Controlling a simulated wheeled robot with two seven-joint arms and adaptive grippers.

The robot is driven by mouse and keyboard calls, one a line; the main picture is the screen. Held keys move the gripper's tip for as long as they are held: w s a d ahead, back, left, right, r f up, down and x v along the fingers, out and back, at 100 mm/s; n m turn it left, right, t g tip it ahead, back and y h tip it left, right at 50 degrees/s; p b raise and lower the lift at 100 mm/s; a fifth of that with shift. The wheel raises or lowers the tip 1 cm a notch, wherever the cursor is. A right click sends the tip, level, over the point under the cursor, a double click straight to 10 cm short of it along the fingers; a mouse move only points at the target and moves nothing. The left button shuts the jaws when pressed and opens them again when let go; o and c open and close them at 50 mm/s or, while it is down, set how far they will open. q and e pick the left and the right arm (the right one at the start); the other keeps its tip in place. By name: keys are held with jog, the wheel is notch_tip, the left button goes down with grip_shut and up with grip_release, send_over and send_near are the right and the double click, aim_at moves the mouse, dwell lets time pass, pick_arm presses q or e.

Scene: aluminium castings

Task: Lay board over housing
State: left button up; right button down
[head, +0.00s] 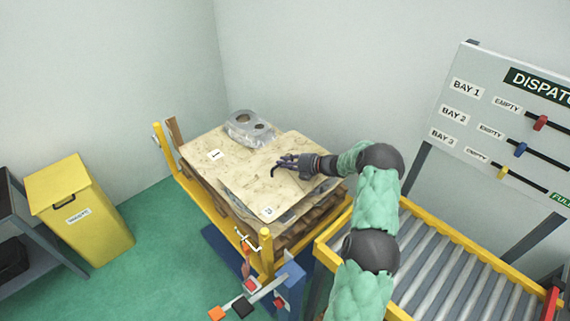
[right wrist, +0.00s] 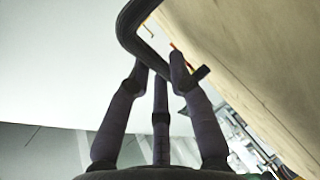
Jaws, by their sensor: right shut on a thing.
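The grey metal housing (head: 240,130), with round openings in its top, sits uncovered at the far edge of a stacked pallet in the head view. A pale board marked 2 (head: 290,190) lies at the near right of the stack, beside the housing and not over it. My right gripper (head: 282,165) is above this board. In the right wrist view its fingers (right wrist: 160,75) are shut on a dark curved bar (right wrist: 140,38), which looks like a handle. The board surface (right wrist: 255,65) fills the upper right there. Whether the bar joins the board is unclear. My left gripper is out of view.
A pale sheet marked 1 (head: 205,150) lies under the housing. Yellow posts (head: 266,250) stand at the pallet's corners. A roller conveyor (head: 450,270) is at the right, a yellow bin (head: 85,215) at the left. A dispatch sign (head: 500,120) stands behind the conveyor.

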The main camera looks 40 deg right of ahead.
jog(key=c, duration=1.1)
grip_release()
jog(key=shift+f, duration=0.1)
jog(key=shift+s+d+r, duration=0.1)
jog(key=shift+s+r, duration=0.1)
jog(key=shift+r, duration=0.05)
jog(key=p+v, duration=0.2)
jog(key=v, duration=0.9)
jog(key=shift+s+d, duration=0.1)
jog(key=shift+s, duration=0.15)
